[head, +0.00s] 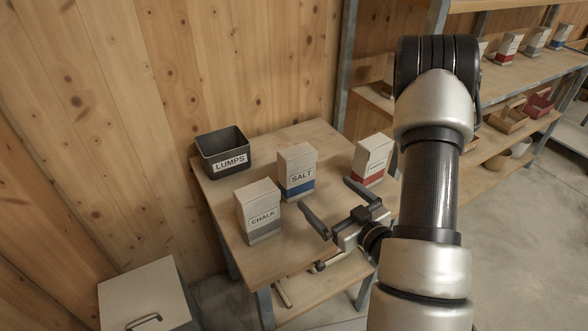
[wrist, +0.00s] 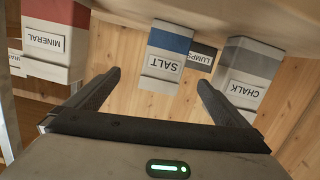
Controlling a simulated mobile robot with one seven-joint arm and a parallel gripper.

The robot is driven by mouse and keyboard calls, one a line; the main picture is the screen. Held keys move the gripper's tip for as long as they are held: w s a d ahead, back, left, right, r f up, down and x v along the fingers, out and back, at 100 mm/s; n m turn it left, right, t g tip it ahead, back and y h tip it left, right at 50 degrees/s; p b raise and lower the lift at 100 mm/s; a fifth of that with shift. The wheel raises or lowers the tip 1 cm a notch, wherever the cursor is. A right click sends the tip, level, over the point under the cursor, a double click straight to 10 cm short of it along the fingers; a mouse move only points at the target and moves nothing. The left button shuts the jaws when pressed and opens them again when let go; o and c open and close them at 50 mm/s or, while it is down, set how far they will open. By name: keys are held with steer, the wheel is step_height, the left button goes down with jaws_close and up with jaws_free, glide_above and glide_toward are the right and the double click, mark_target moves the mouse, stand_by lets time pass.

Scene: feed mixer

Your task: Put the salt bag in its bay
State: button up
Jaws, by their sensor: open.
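The salt bag (head: 298,168), white with a blue band at its base and a SALT label, stands upright on the small wooden table, at the middle. In the wrist view, which is upside down, the salt bag (wrist: 165,58) shows between the finger lines, beyond the fingertips. My gripper (head: 325,194) is open and empty, over the table's front right part. Its spread fingers point toward the salt bag and look apart from it. I cannot tell which place is the salt bay.
A chalk bag (head: 258,212) stands front left of the salt bag, and a red-banded mineral bag (head: 371,160) to its right. A dark LUMPS bin (head: 222,152) sits at the back left. Shelves at right hold bags (head: 508,46) and wooden bins (head: 506,117).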

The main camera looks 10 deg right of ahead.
steer(key=s+m+t, duration=0.1)
steer(key=s+t, duration=0.1)
steer(key=s, duration=0.1)
steer(key=b, duration=0.6)
glide_toward(302, 172)
steer(key=shift+w+y, duration=0.3)
steer(key=shift+w, duration=0.3)
steer(key=w+b, duration=0.1)
steer(key=b, duration=0.2)
steer(key=shift+w+a, duration=0.1)
steer(key=shift+a, duration=0.05)
steer(key=x, duration=0.5)
steer(key=shift+r, duration=0.3)
steer(key=shift+f+b+x, duration=0.15)
steer(key=shift+x, duration=1.2)
steer(key=shift+f+b+x, duration=0.15)
steer(key=shift+f+x, duration=0.05)
steer(key=shift+x, duration=1.15)
steer(key=shift+a, duration=0.1)
